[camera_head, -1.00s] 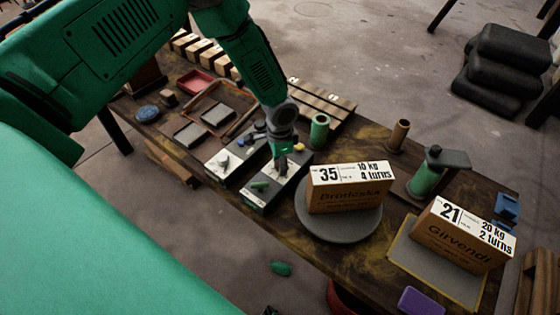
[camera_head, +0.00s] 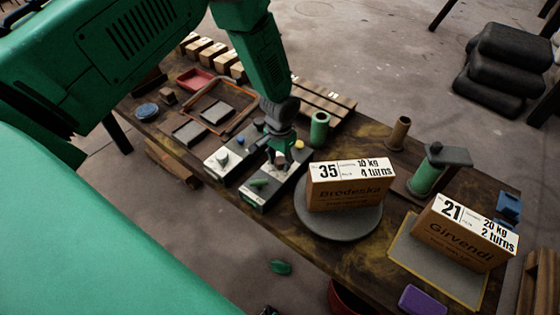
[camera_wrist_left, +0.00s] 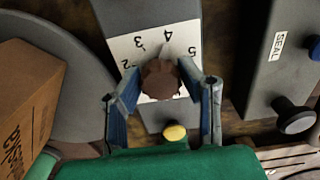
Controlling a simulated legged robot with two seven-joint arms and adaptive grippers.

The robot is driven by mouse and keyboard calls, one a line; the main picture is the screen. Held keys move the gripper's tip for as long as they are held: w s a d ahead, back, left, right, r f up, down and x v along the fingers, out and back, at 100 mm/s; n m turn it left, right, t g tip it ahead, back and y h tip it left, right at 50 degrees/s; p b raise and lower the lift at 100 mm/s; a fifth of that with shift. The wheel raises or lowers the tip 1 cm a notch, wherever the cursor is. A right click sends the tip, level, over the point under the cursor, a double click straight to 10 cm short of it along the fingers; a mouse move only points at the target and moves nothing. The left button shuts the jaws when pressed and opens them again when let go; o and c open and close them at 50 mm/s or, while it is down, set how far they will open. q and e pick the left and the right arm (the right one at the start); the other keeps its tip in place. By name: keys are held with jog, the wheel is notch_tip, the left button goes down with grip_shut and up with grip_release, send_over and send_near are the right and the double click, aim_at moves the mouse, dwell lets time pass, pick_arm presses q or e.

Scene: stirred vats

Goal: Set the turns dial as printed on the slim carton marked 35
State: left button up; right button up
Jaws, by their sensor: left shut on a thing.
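The slim carton marked 35 (camera_head: 350,186) stands on a round grey plate (camera_head: 338,224); its label reads 10 kg, 4 turns. My left gripper (camera_head: 284,160) is over the grey dial box (camera_head: 258,197). In the left wrist view my left gripper (camera_wrist_left: 162,100) is shut on the brown dial knob (camera_wrist_left: 160,79), one finger on each side. The white dial face (camera_wrist_left: 122,47) shows the numbers 2, 3, 4 and 5 around the knob. A pale pointer seems to reach toward 4; its exact setting is hard to tell. My right gripper is not in view.
A carton marked 21 (camera_head: 463,233), reading 20 kg, 2 turns, stands at the right on a grey mat (camera_head: 409,252). A second control box (camera_head: 219,163) stands left of the dial box. Green spool (camera_head: 319,128) and brown tube (camera_head: 398,133) stand behind.

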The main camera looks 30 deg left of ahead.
aim_at(280, 159)
pick_arm(q)
jog(key=shift+w+r+n, duration=0.35)
jog(key=shift+w+n, duration=0.15)
jog(key=shift+n, duration=0.5)
jog(key=shift+a, duration=0.1)
jog(key=o, duration=1.1)
jog(key=shift+s, duration=0.2)
notch_tip(280, 159, up, 12)
jog(key=shift+f, duration=0.1)
